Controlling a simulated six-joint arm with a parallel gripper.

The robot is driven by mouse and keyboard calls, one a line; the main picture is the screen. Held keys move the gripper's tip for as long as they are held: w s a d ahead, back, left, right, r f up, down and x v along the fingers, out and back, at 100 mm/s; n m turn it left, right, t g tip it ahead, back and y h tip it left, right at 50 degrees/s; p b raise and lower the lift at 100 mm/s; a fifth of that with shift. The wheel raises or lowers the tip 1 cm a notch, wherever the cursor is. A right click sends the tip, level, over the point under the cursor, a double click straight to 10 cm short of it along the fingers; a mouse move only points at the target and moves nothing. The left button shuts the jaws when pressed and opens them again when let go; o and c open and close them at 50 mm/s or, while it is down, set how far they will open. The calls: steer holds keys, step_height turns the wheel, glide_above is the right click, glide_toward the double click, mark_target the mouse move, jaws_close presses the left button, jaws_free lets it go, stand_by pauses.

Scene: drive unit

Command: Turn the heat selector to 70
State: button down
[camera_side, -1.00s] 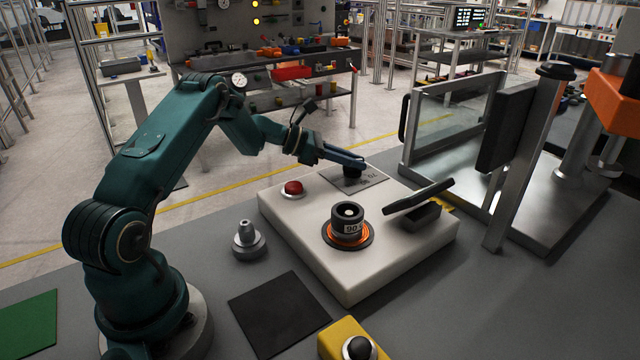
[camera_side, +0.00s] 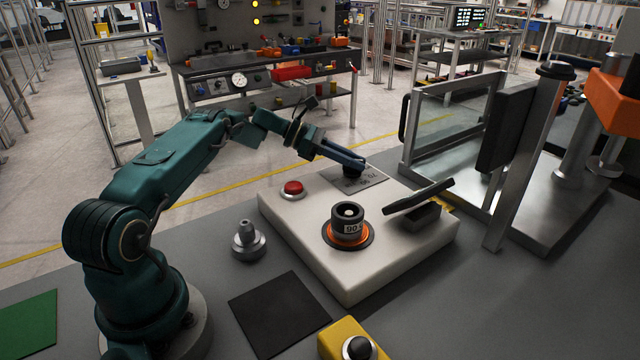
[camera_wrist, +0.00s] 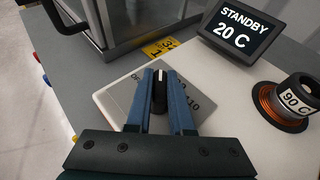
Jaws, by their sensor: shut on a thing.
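The heat selector appears to be the small black knob (camera_side: 352,170) with a white pointer line on a grey marked plate (camera_side: 378,177) at the back of the white panel. My gripper (camera_side: 358,165) is shut on this knob. In the wrist view the knob (camera_wrist: 159,90) sits between the two blue fingers, its pointer line facing up the picture. The fingers cover much of the plate's scale (camera_wrist: 113,98); part of a mark at upper left and a "10" at right show. I cannot read the setting. A display (camera_wrist: 240,32) reads STANDBY 20 C.
A black cylinder (camera_side: 349,222) marked 90 C stands in an orange ring on the panel. A red button (camera_side: 293,189) is left of the plate; the tilted black display (camera_side: 418,197) is to its right. A glass-fronted frame (camera_side: 450,115) stands behind.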

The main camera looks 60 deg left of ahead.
steer(key=shift+r, duration=0.15)
stand_by(0.3)
steer(key=c, duration=0.8)
jaws_free()
steer(key=shift+v, duration=2.5)
